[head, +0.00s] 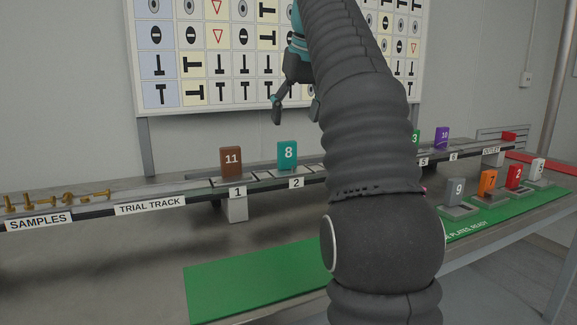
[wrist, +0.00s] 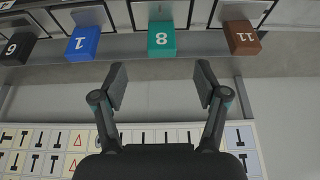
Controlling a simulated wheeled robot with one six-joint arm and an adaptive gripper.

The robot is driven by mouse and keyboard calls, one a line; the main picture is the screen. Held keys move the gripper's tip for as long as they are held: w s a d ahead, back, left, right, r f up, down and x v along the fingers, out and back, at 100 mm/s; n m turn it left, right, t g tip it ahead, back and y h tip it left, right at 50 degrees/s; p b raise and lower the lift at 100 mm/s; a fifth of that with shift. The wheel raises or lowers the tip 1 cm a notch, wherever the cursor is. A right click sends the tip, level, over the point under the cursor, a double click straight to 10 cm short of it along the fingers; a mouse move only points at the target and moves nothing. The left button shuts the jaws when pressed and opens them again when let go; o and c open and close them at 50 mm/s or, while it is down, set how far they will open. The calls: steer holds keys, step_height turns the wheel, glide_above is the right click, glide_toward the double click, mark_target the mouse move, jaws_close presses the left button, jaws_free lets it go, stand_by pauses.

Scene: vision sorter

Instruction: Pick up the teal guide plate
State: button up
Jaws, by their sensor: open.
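The teal guide plate (head: 287,154) is marked 8 and stands upright on the raised track, above label 2. In the wrist view the teal plate (wrist: 161,39) appears upside down at the top middle, beyond the fingertips and roughly in line with the gap between them. My gripper (wrist: 161,82) is open with nothing between its fingers. In the head view my gripper (head: 296,110) hangs above the track, near the plate and partly hidden by my arm.
A brown plate 11 (head: 231,161) and a blue plate 1 (wrist: 83,44) flank the teal plate. Several plates, including orange 7 (head: 488,184), stand at the green mat (head: 235,290). Brass samples (head: 68,198) lie at left. A symbol chart (head: 215,95) hangs behind.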

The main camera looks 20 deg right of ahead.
mark_target(289, 147)
steer(key=x, duration=0.5)
steer(key=shift+w+f, duration=0.1)
steer(key=shift+f, duration=0.2)
steer(key=shift+b+x, duration=1)
steer(key=shift+x, duration=1.65)
steer(key=shift+w+a, duration=0.1)
jaws_close()
